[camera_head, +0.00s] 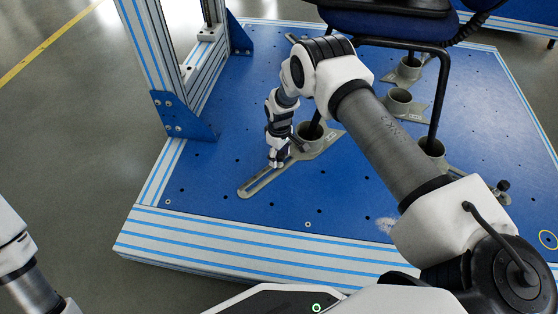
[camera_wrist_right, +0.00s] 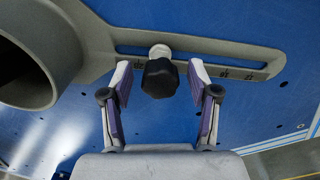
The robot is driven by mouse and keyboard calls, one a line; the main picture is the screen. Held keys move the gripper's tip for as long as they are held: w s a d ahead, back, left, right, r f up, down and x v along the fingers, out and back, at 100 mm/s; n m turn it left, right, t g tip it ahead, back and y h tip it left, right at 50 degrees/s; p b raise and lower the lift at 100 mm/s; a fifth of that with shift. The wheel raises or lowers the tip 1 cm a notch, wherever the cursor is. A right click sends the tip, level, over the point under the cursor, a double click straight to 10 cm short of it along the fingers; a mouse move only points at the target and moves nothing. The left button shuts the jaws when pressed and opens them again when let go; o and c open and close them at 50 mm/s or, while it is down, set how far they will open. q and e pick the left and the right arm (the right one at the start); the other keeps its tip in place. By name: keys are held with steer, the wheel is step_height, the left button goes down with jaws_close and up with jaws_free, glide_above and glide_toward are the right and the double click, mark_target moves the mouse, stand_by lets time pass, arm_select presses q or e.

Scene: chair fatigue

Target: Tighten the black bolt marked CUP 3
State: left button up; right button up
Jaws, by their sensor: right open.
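A black bolt (camera_wrist_right: 160,78) stands in the slot of a grey bracket (camera_wrist_right: 235,58), with a light round piece (camera_wrist_right: 160,51) beside its head. My right gripper (camera_wrist_right: 160,70) is open, with one finger on each side of the bolt and a gap to both. In the head view my right gripper (camera_head: 278,160) points down over the slotted bracket (camera_head: 258,184), beside its grey cup (camera_head: 309,136). The gripper hides the bolt there. No CUP 3 lettering is legible. Only part of my left arm shows at the lower left; its gripper is out of the picture.
The bracket lies on a blue platform (camera_head: 210,185) dotted with holes. A chair (camera_head: 392,28) has its black legs in several grey cups, one being the cup (camera_head: 398,101) farther back. An upright frame (camera_head: 160,50) stands at the left. The platform's front left is clear.

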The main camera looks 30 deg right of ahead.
steer(key=shift+n, duration=0.8)
steer(key=n, duration=0.2)
steer(key=shift+f+n+b, duration=0.1)
steer(key=shift+n+b, duration=0.2)
steer(key=shift+n, duration=0.7)
